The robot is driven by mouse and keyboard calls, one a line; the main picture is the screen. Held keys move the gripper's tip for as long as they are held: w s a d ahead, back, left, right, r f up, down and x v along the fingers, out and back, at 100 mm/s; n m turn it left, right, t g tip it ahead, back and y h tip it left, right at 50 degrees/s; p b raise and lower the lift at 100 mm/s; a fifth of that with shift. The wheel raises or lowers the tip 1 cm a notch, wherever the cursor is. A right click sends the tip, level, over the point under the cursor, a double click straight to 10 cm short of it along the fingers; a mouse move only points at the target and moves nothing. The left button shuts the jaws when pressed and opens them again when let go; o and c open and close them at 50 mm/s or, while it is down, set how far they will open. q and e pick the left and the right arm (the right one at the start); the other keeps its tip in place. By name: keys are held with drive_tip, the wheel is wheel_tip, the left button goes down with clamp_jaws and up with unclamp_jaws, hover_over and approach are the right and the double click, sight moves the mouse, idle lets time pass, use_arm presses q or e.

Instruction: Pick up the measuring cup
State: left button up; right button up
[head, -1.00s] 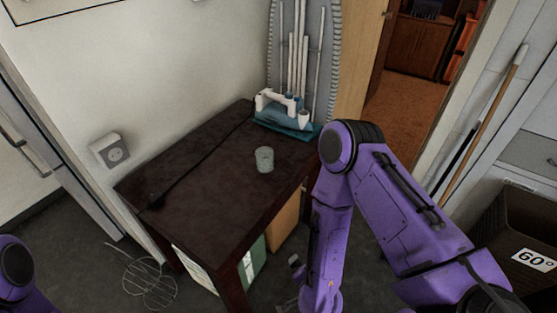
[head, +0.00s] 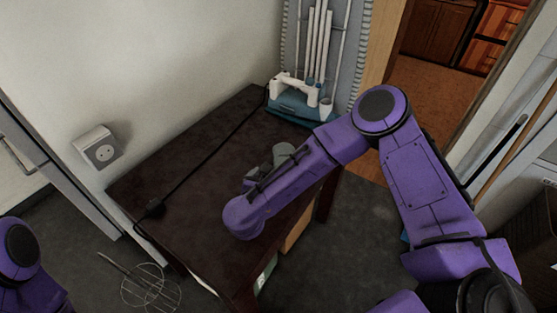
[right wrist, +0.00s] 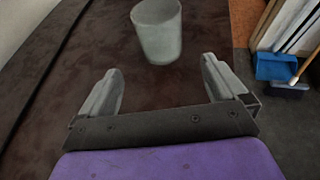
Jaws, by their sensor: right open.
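The measuring cup (right wrist: 158,32) is a small grey-white translucent cup standing upright on the dark brown table (head: 190,185). In the head view the cup (head: 284,154) is partly hidden behind my right forearm. My right gripper (right wrist: 162,82) is open and empty, low over the table, with the cup ahead of its fingertips and centred between them, not in its grasp. In the head view the right gripper is mostly hidden by my arm. Of my left arm only a purple joint shows at the lower left; its gripper is out of view.
A teal and white appliance (head: 303,98) stands at the table's far end. A black cable with a plug (head: 154,207) lies along the wall side. A wall socket (head: 98,147) is at left. A wire rack (head: 150,287) is on the floor. A blue dustpan (right wrist: 275,66) shows at right in the wrist view.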

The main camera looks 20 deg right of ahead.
sight(283, 161)
drive_tip(key=x, duration=0.3)
drive_tip(key=p+x, duration=0.1)
drive_tip(key=x, duration=0.2)
drive_tip(key=r+p+x, duration=0.1)
drive_tip(key=x, duration=0.2)
drive_tip(key=shift+w+d, duration=0.15)
drive_tip(key=shift+d, duration=0.25)
drive_tip(key=shift+w+d+f, duration=0.2)
drive_tip(key=shift+w+d, duration=0.1)
drive_tip(key=shift+w, duration=0.05)
drive_tip(key=c, duration=1.2)
